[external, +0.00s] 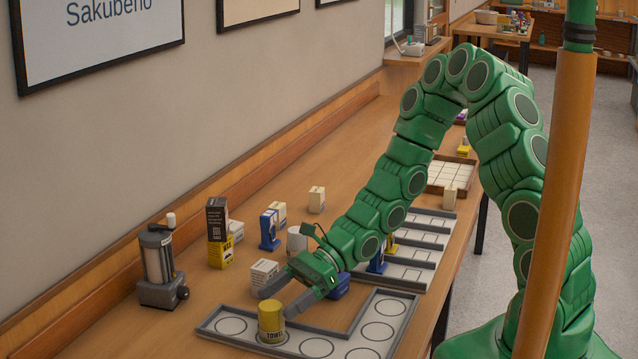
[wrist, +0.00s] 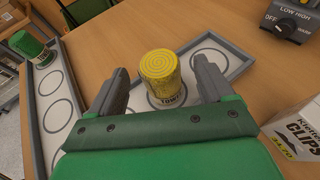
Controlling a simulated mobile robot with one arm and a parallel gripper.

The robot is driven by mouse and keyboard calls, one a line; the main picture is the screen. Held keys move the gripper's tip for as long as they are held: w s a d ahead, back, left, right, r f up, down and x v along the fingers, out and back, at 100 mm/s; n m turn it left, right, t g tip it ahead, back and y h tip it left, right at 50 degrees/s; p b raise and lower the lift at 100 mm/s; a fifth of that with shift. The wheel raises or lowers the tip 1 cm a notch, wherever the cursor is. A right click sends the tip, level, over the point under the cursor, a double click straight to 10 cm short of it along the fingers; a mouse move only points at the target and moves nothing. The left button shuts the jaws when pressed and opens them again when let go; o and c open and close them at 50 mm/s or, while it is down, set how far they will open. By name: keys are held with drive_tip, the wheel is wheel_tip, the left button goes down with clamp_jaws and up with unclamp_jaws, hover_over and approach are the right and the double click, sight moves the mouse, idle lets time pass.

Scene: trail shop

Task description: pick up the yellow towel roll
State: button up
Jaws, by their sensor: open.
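The yellow towel roll (external: 271,321) is a short upright cylinder with a dark "TOWEL" label. It stands in the grey tray (external: 223,313) with printed circles, at the front of the table. In the wrist view, the roll (wrist: 161,75) shows its spiral top between and just beyond my two grey fingers. My gripper (external: 277,298) is open and tilted down at the roll, with a finger on each side. The wrist view shows gaps between my gripper (wrist: 164,88) and the roll. I cannot tell if a finger touches it in the external view.
A green roll (wrist: 38,50) stands in the tray's other arm. A white clips box (wrist: 296,133) and a grey device with a knob (wrist: 291,22) are near on the right. A grinder-like machine (external: 160,265) and black-yellow boxes (external: 218,232) stand behind.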

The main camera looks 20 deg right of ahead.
sight(260, 317)
drive_tip(key=shift+x, duration=2.8)
drive_tip(key=shift+d, duration=0.1)
drive_tip(key=c, duration=1.1)
